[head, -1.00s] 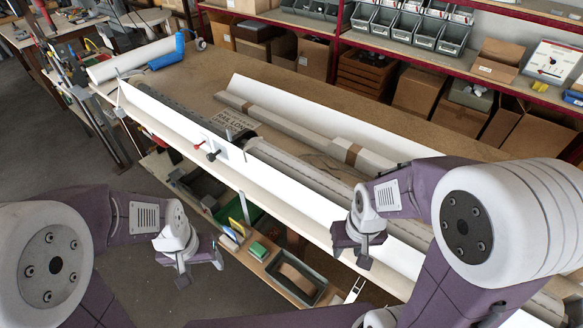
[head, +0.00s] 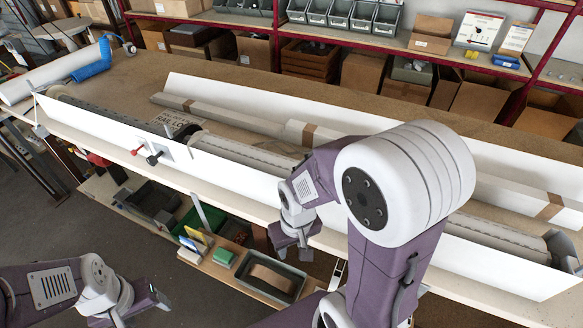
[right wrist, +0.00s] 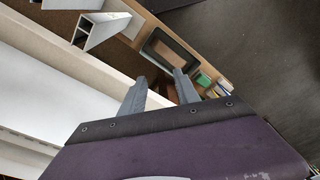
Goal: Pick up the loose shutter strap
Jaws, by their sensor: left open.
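I cannot make out a loose strap for certain in either view. A shutter tube with grey slats (head: 245,150) lies along the bench behind a long white front panel (head: 235,172). My right gripper (head: 294,240) is at the bench's front edge, in front of the panel and above the lower shelf. In the right wrist view its two fingers (right wrist: 160,86) stand apart with nothing between them.
A red and a black knob (head: 153,158) stick out from the white panel. A grey tray (head: 272,278) and a green block (head: 223,257) sit on the lower shelf. Taped profiles (head: 230,118) lie behind the tube.

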